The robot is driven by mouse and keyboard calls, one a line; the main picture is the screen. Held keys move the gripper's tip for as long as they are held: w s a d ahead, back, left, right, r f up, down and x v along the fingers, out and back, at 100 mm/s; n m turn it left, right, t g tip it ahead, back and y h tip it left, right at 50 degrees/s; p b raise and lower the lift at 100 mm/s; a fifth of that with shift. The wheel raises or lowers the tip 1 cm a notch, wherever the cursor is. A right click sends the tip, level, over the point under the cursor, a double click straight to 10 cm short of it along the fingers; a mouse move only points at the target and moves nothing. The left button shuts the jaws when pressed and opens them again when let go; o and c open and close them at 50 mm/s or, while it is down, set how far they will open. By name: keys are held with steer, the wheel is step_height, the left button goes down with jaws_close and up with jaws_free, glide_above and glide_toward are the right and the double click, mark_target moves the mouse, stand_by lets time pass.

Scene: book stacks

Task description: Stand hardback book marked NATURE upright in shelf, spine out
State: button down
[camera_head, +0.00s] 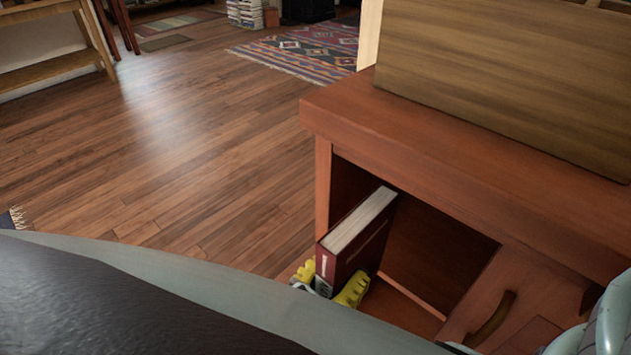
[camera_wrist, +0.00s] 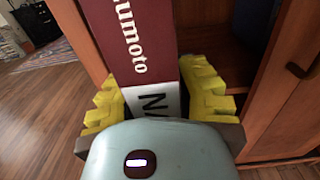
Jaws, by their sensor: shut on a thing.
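The dark red hardback book (camera_head: 362,240) stands upright, slightly tilted in the picture, in the left part of the open shelf compartment (camera_head: 440,256). Its pale page edges face up. Its spine faces me in the wrist view (camera_wrist: 132,40), with the white letters "umoto" and a white label starting "NA", the rest hidden by my gripper body. My gripper (camera_head: 328,288) has its yellow fingers shut on both sides of the book near its spine end; they also show in the wrist view (camera_wrist: 160,95). The book's base is hidden in the head view.
The reddish wooden cabinet (camera_head: 440,135) has a side wall close left of the book and free room to its right. A drawer or door with a curved handle (camera_head: 492,318) lies right of the compartment. A wooden box (camera_head: 510,75) sits on top. Open floor (camera_head: 180,150) lies left.

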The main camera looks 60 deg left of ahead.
mark_target(364, 260)
steer(key=shift+w, duration=0.2)
steer(key=f+b+x, duration=0.3)
steer(key=b+x, duration=0.3)
steer(key=x, duration=1.1)
steer(key=shift+f+b, duration=0.2)
steer(key=shift+b, duration=0.2)
steer(key=c, duration=0.9)
jaws_free()
steer(key=shift+o, duration=0.2)
steer(key=p+v, duration=0.3)
steer(key=v, duration=0.9)
steer(key=shift+a+f, duration=0.1)
steer(key=shift+w, duration=0.1)
